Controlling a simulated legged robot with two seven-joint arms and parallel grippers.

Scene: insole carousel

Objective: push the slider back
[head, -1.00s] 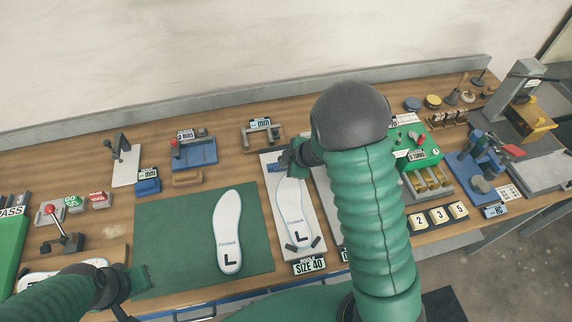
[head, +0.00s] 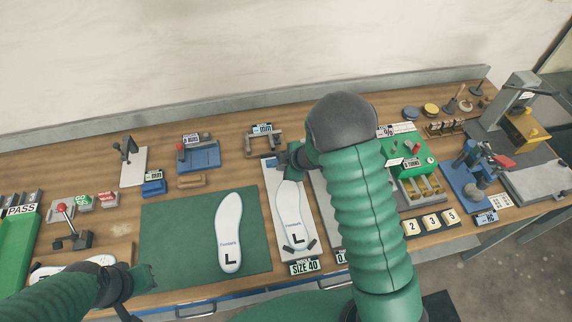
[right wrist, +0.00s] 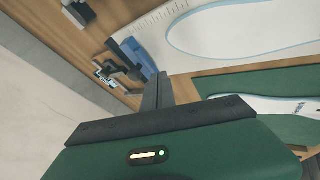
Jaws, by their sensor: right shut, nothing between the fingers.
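The measuring board (head: 308,214) labelled SIZE 40 lies on the bench and carries a white insole (head: 290,213) marked L. A blue slider (head: 271,162) sits at the board's far end, beyond the insole's toe; it also shows in the right wrist view (right wrist: 138,54). My right gripper (head: 283,160) is shut and empty, its tips close beside the slider. In the right wrist view its fingers (right wrist: 157,88) point at the slider's edge; contact is hard to tell. My left gripper (head: 143,279) hovers at the lower left, away from the board; its jaw opening is unclear.
A green mat (head: 180,245) with another L insole (head: 229,230) lies left of the board. A grey bracket gauge (head: 265,142) stands just behind the board. A green counter box (head: 407,155) stands right of my right arm, which hides part of the bench.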

